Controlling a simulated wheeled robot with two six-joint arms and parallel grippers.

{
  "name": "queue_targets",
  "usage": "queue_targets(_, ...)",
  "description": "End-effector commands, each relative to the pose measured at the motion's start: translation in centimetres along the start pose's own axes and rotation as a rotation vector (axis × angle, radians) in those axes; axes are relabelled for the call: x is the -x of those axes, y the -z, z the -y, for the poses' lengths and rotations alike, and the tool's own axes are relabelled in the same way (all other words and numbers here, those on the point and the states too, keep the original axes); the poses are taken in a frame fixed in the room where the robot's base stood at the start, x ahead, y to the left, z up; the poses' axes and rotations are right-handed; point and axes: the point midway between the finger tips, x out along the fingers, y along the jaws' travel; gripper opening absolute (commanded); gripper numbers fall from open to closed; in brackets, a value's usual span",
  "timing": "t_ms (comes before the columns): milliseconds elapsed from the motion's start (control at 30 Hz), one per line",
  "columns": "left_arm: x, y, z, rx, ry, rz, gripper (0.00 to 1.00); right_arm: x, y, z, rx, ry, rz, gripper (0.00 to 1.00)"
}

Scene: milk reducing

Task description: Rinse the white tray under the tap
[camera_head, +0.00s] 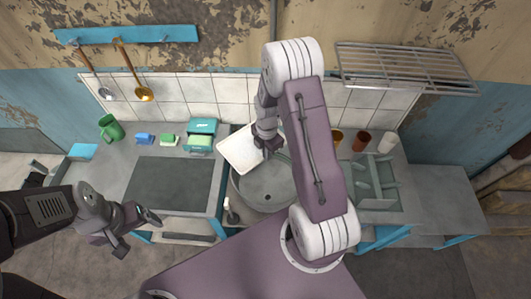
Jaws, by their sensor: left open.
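The white tray (240,151) is tilted over the left rim of the round grey sink basin (262,190). My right gripper (266,147) is at the tray's right edge, and the tray appears held there. The fingers are small and partly hidden by my own arm, so the grip is seen only roughly. My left gripper (128,228) is open and empty, in front of the counter at the lower left, well away from the tray. The tap is not visible; my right arm covers the area behind the basin.
A teal box (202,127), green and blue sponges and a green mug (110,128) stand on the counter's left. Several cups (361,141) and a dish rack (376,184) are at the right. A wire shelf (405,67) hangs above. The dark counter panel (170,184) is bare.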

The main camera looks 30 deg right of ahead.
Motion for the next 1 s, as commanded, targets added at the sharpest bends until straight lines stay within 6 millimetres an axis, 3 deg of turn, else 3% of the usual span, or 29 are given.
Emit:
queue_targets(733,0.1,0.0,0.0,0.0,0.0,0.0,0.85,0.0,-0.6,1.0,0.0,-0.001,0.001,0.0)
queue_targets(1000,0.2,0.0,0.0,0.0,0.0,0.0,0.85,0.1,1.4,2.2,0.002,-0.001,0.0,0.0)
